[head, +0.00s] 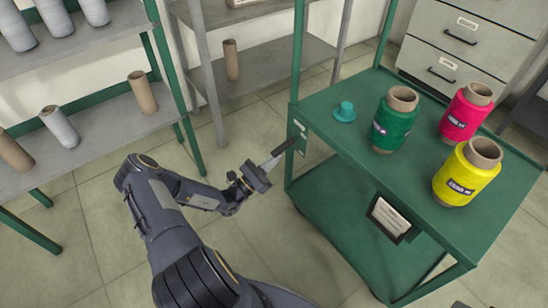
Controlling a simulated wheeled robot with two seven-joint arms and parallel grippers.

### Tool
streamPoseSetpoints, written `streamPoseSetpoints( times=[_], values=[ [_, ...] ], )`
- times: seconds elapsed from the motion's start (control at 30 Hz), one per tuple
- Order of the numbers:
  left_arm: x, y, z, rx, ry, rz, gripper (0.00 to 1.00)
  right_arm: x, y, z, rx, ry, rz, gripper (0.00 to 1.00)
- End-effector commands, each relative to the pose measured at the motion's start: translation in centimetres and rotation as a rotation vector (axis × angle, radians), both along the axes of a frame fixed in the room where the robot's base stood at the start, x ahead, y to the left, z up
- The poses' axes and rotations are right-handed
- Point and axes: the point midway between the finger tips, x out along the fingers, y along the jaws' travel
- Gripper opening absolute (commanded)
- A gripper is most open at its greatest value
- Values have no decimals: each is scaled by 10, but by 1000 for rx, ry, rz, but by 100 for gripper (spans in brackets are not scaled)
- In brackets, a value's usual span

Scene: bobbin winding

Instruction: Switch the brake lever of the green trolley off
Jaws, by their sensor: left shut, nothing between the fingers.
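The green trolley (345,145) stands on the right of the head view, with a top deck and a lower shelf. A small pale plate (299,127) is on its near left corner post, just under the top deck. I cannot clearly make out the brake lever; it may be hidden by or blend with the dark fingertips there. My left gripper (284,148) is shut and empty, its fingertips close to that corner post. I cannot tell whether they touch anything. My right gripper is out of view.
On the top deck are a teal knob-like piece (344,112) and green (391,128), pink (464,115) and yellow (462,181) thread cones. A framed label (390,217) hangs at the trolley's side. Shelves (110,127) with bobbins stand left, drawers (465,45) behind. Floor between is clear.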

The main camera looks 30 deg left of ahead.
Motion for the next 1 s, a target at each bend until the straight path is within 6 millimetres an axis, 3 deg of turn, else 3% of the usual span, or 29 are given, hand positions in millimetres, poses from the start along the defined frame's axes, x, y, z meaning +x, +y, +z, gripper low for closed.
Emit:
streamPoseSetpoints(
  times=[0.27,0.7,1.0],
  values=[
    [-3,1,15,29,70,-1,0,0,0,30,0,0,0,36],
    [-10,4,44,140,332,0,0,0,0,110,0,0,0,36],
    [-11,5,48,152,368,1,0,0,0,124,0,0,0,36]
  ],
)
